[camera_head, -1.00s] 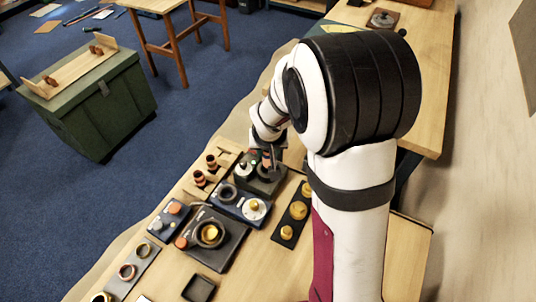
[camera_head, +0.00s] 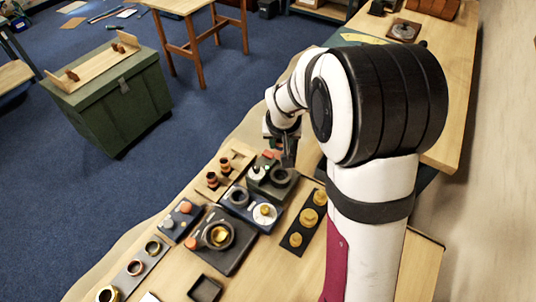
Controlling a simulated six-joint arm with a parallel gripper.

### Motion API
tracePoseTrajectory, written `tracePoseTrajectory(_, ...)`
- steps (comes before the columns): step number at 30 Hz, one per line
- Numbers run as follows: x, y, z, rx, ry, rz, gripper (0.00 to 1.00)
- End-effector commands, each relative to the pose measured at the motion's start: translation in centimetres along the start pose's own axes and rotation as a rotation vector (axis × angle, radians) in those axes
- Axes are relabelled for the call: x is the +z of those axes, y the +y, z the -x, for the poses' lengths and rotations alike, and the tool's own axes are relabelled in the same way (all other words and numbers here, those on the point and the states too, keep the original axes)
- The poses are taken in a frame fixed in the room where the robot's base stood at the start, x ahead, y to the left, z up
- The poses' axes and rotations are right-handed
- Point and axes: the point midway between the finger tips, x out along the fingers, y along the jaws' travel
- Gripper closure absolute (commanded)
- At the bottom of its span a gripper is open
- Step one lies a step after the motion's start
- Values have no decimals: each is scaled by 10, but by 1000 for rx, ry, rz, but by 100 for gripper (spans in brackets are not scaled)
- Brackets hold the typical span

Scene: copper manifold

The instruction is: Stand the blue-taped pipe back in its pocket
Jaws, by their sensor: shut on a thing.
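My gripper (camera_head: 289,158) is at the end of the white arm, pointing down over the back of the workbench. It is shut on a slim thing, seemingly the blue-taped pipe, but its tape and outline are too small and dark to make out. Just below the gripper is a dark green-grey block (camera_head: 260,187) with a pale round part and a dark ring-shaped opening on top. Whether this opening is the pipe's pocket cannot be told. A small orange piece shows behind the block, beside the gripper. I cannot tell whether the held thing touches the block.
A wooden stand with copper-coloured fittings (camera_head: 212,181) is left of the block. In front are a blue tray with a white dial (camera_head: 265,214), a black strip of brass discs (camera_head: 303,222) and a dark plate with a ring (camera_head: 217,234). A small black tray (camera_head: 205,290) is nearer.

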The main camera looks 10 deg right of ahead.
Motion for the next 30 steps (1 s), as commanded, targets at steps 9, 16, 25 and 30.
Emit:
tracePoseTrajectory(9,-39,-47,-37,-15,-5,36,100)
tracePoseTrajectory(16,-35,-110,-77,-15,-2,33,100)
tracePoseTrajectory(25,-23,-125,-111,-13,-5,28,100)
tracePoseTrajectory(30,-19,-125,-123,-15,-1,29,100)
